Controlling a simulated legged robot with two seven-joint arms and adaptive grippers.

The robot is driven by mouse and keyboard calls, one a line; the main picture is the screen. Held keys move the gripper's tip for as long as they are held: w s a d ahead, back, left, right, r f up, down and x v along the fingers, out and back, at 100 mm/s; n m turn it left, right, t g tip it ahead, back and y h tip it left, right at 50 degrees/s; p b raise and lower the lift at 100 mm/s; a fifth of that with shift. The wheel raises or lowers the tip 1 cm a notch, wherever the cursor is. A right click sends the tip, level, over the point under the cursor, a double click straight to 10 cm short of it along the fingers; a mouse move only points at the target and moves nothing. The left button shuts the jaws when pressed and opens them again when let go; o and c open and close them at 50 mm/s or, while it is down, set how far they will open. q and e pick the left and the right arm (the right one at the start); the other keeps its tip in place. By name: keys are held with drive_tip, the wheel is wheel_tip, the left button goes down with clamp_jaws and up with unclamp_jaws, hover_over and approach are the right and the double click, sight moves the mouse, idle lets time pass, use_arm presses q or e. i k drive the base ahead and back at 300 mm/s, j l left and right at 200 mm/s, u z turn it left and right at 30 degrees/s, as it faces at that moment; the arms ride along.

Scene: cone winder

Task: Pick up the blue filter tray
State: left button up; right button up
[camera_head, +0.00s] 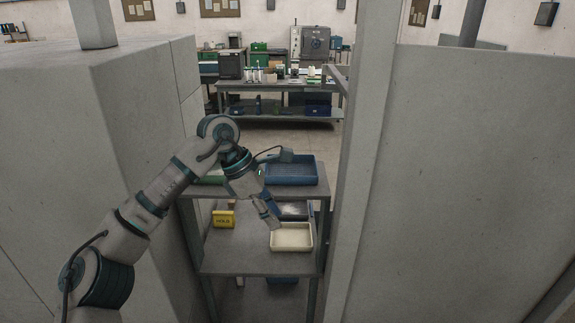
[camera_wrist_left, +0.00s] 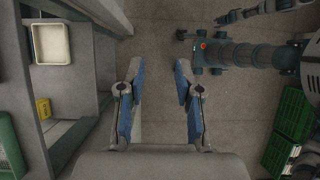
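A blue tray (camera_head: 292,178) rests on the upper shelf of a grey rack in the head view. My left gripper (camera_head: 270,215) points down in front of the rack, to the left of and lower in the picture than this tray, and is not touching it. In the left wrist view my left gripper (camera_wrist_left: 158,70) is open, with its two blue-padded fingers wide apart and nothing between them. The blue tray does not show clearly there. A dark arm part (camera_wrist_left: 265,11) shows at the top right of that view; whether it ends in an open or shut gripper is unclear.
A cream tray (camera_head: 291,237) and a yellow box (camera_head: 222,218) stand on the lower shelf. Part of a green tray (camera_head: 213,178) shows left of the blue one. Tall grey panels (camera_head: 110,120) flank the rack closely. Green crates (camera_wrist_left: 290,130) stand right in the wrist view.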

sight(303, 170)
drive_tip(key=i, duration=1.75)
